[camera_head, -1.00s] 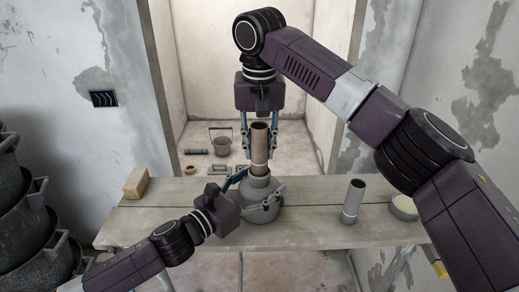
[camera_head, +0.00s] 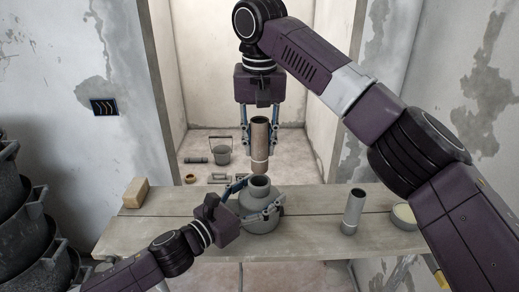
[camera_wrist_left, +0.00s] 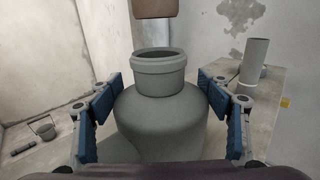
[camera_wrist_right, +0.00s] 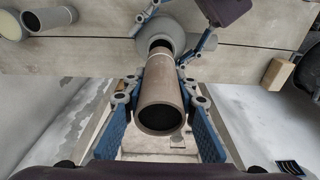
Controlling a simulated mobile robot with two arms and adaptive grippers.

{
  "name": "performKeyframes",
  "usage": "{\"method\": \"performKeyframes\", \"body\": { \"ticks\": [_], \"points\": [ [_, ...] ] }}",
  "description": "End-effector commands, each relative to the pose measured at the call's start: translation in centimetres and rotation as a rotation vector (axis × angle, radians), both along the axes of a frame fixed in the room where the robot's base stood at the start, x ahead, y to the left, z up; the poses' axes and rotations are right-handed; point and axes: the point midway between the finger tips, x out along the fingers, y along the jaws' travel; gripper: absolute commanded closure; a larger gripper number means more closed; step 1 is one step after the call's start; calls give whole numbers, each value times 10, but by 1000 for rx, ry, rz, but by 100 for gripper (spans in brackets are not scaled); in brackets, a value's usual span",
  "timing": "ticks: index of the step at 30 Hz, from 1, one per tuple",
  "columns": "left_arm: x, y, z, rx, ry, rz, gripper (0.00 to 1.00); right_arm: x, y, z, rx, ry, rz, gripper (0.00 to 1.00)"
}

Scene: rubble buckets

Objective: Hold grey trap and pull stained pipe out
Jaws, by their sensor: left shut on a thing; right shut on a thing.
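The grey trap (camera_head: 262,223) is a rounded pot with a narrow neck, standing upright on the bench. My left gripper (camera_head: 263,205) is shut on its body; in the left wrist view the fingers press both sides of the trap (camera_wrist_left: 160,115) and its neck is open and empty. The stained pipe (camera_head: 260,140) is brown with a pale band near its lower end. My right gripper (camera_head: 260,143) is shut on it from above and holds it upright, its lower end just above the trap's neck. The right wrist view shows the pipe (camera_wrist_right: 162,100) between the fingers.
A tan block (camera_head: 135,193) lies at the left. A bucket (camera_head: 220,148) and small items are on the floor behind.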

Motion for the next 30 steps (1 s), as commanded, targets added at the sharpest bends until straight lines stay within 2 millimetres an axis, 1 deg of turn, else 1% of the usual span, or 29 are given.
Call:
{"method": "performKeyframes", "body": {
  "ticks": [6, 7, 12, 23, 26, 30],
  "points": [
    [0, 0, 0, 1, -1, 1, 52, 0, 0, 1, 0, 0, 1, 100],
    [0, 0, 0, 1, -1, 1, 28, 0, 0, 1, 0, 0, 1, 100],
    [0, 0, 0, 1, -1, 1, 9, 0, 0, 1, 0, 0, 1, 100],
    [-2, 3, 0, 1, 0, 1, 8, 0, 0, 1, 0, 0, 0, 100],
    [-10, 11, -1, 1, 1, 1, 8, 0, 0, 1, 0, 0, 0, 100],
    [-30, 31, -2, 3, 3, 2, 8, 0, 0, 1, 0, 0, 1, 100]
  ]
}}
